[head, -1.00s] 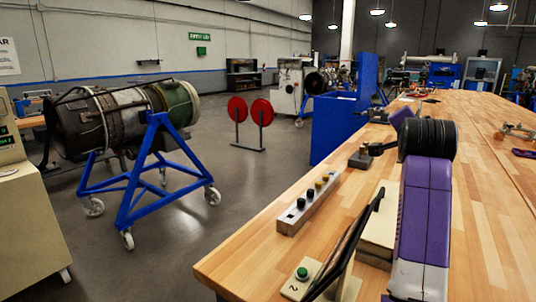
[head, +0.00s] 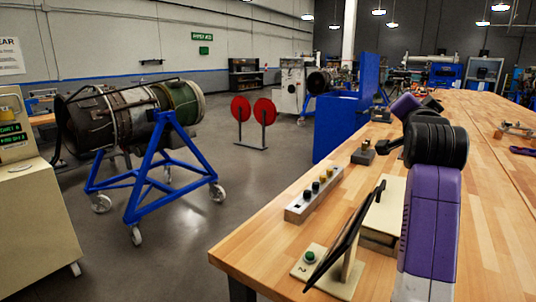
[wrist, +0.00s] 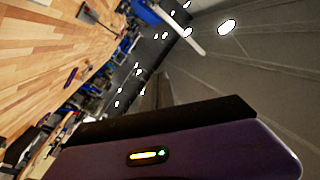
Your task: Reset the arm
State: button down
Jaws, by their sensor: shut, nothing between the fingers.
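My arm stands at the right of the head view, with a purple link rising to a black ribbed joint (head: 436,145). More purple and dark parts of my arm show behind that joint, over the workbench (head: 490,210). In the wrist view a purple housing with a small lit strip fills the bottom. My gripper (wrist: 156,92) shows there as a narrow grey shape above the dark edge; it is shut and empty. Its fingertips are hard to make out. In the head view I cannot clearly tell the gripper from the other arm parts.
A turbine (head: 130,112) rests on a blue wheeled stand (head: 150,185). Floor between stand and bench is clear.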

jog(key=s+a+f+n+t+y, duration=0.1)
jog(key=s+a+f+n+y, duration=0.15)
jog(key=s+f, duration=0.55)
jog(key=s+a+f+n+t+y, duration=0.1)
jog(key=s+a+f+n, duration=0.25)
jog(key=s+f, duration=0.4)
jog(key=s+a+f+n+t+y, duration=0.15)
jog(key=s+a+f+n, duration=0.35)
jog(key=f, duration=0.6)
jog(key=s+f+g, duration=0.2)
jog(key=s+f, duration=0.3)
jog(key=s, duration=0.8)
jog(key=s+a+f+g+y, duration=0.1)
jog(key=s+f, duration=0.4)
jog(key=s, duration=0.8)
jog(key=s+a+f+g+y, duration=0.1)
jog(key=s+f+g, duration=0.3)
jog(key=s, duration=1)
jog(key=shift+f+n, duration=0.4)
jog(key=shift+f, duration=0.25)
